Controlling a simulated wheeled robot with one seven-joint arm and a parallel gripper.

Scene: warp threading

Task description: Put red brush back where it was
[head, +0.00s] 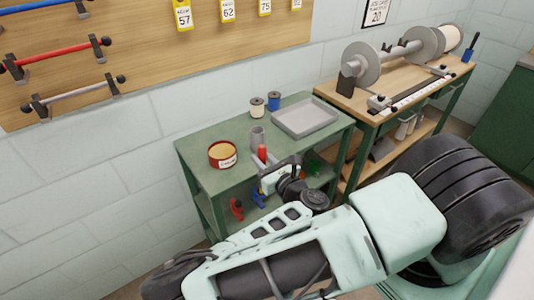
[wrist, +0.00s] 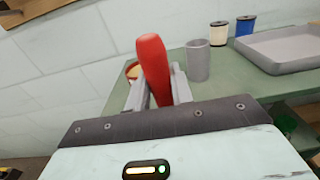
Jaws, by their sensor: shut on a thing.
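The red brush (wrist: 153,66) shows as a red handle standing up between the fingers of my gripper (wrist: 158,92) in the wrist view. My gripper is shut on it. In the head view the red handle (head: 262,153) shows above my gripper (head: 265,164), at the front part of the green table (head: 205,168). The lower end of the brush is hidden by my gripper. A grey cup (head: 257,137) stands on the table just behind the brush; it also shows in the wrist view (wrist: 198,60), to the right of the handle.
A round red tin (head: 222,154) stands left on the table. A white spool (head: 257,107), a blue spool (head: 274,101) and a grey tray (head: 305,118) are at the back. A wooden bench (head: 400,85) stands to the right.

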